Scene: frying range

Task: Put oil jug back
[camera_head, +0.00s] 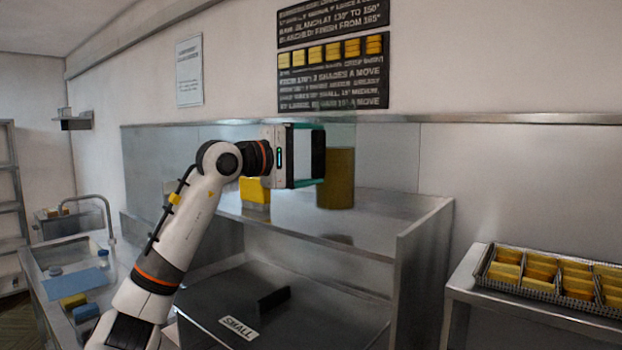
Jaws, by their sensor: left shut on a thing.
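The oil jug (337,180) is a clear upright vessel with amber-brown oil in its lower part. It is at the middle of the view, by the steel shelf (384,222) above the fryer. My left gripper (318,154) reaches in from the left and is shut on the jug's dark handle side. The fingers hide part of that side. The jug's base shows over the shelf top, with a dark patch lower on the shelf; I cannot tell whether it touches. My right gripper is out of view.
A yellow block-like item (254,191) stands on the shelf left of the jug. Below is a dark fryer lid (300,312) labelled SMALL. A basket of yellow pieces (520,287) sits on the right counter. A steel side panel (424,270) bounds the shelf's right end.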

